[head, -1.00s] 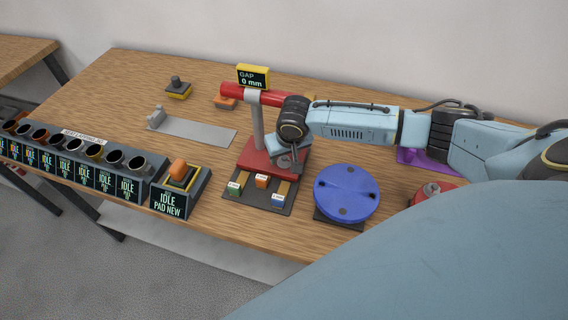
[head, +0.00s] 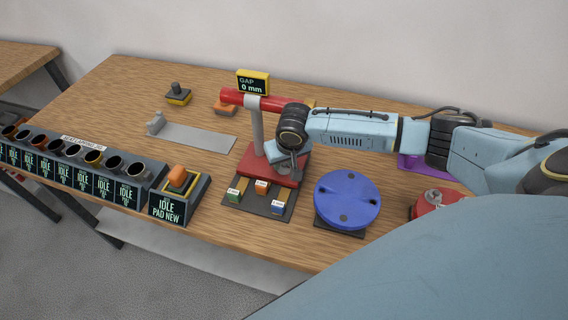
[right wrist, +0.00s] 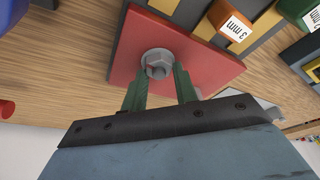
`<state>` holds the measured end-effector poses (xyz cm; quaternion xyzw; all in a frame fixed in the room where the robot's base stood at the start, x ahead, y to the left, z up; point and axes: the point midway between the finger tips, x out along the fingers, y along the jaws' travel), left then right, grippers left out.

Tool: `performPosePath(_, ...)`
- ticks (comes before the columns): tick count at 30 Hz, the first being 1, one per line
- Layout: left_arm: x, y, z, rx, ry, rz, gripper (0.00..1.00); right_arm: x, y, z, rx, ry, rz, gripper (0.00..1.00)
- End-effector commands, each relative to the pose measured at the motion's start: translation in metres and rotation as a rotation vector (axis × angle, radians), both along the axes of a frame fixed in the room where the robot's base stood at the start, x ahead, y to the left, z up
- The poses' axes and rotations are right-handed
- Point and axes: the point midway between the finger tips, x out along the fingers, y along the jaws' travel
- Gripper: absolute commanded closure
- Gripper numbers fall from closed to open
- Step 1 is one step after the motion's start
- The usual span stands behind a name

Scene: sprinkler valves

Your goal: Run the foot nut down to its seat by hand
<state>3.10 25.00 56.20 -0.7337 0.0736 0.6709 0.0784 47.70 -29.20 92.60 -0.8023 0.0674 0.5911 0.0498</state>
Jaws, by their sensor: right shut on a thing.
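The foot nut (right wrist: 158,62) is a grey hex nut with a washer-like flange on a bolt, on the red foot plate (right wrist: 122,60) in the right wrist view. My right gripper (right wrist: 160,80) has its two green fingers on either side of the nut and is shut on it. In the head view the right gripper (head: 287,163) reaches down over the red foot plate (head: 265,172) beside the grey post (head: 257,132). The arm hides the nut there. The gap display (head: 253,84) reads 0 mm. My left gripper is not in view.
Coloured gauge blocks (head: 260,187) lie in front of the foot plate, one marked 3 mm (right wrist: 230,25). A blue disc (head: 346,199) stands close on the right. An orange-topped pad station (head: 178,185) and a row of dark cups stand left. A grey bracket (head: 195,136) lies behind.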

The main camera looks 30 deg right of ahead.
Motion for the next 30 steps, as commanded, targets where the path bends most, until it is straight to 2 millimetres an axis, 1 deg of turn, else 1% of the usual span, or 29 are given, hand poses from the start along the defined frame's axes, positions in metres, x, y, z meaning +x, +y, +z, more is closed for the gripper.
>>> performPosePath(5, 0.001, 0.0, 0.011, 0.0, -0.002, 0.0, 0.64, -0.001, 0.0, 0.001, -0.001, 0.004, -0.055, 0.95)
performPosePath(18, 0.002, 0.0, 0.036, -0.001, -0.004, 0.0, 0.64, -0.001, 0.0, 0.001, -0.001, 0.005, -0.261, 0.95)
performPosePath(23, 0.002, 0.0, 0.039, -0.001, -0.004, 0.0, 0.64, -0.001, -0.001, 0.0, -0.003, 0.005, -0.298, 0.95)
performPosePath(30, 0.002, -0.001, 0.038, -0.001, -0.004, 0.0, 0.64, -0.002, -0.001, -0.001, -0.003, 0.005, -0.299, 0.95)
